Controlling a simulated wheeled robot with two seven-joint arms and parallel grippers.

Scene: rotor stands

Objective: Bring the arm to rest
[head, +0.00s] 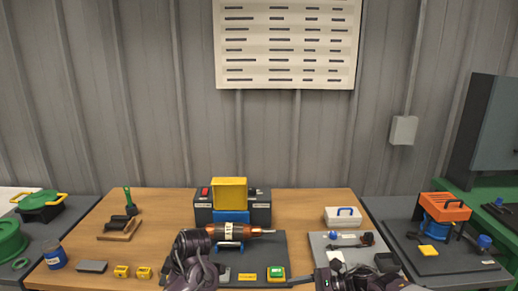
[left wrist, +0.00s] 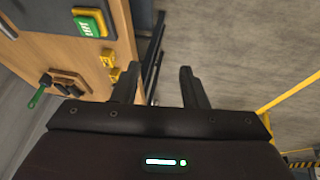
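My left gripper (left wrist: 158,82) shows in the left wrist view with its two dark fingers apart. Nothing is between them; grey floor lies beyond, and the table's front edge is to the left. In the head view, dark links of my left arm (head: 193,262) rise at the bottom, left of centre, in front of the rotor stand. Dark links of my right arm (head: 355,280) show at the bottom edge, right of centre. My right gripper does not show.
A yellow rail (left wrist: 285,95) stands over open floor.

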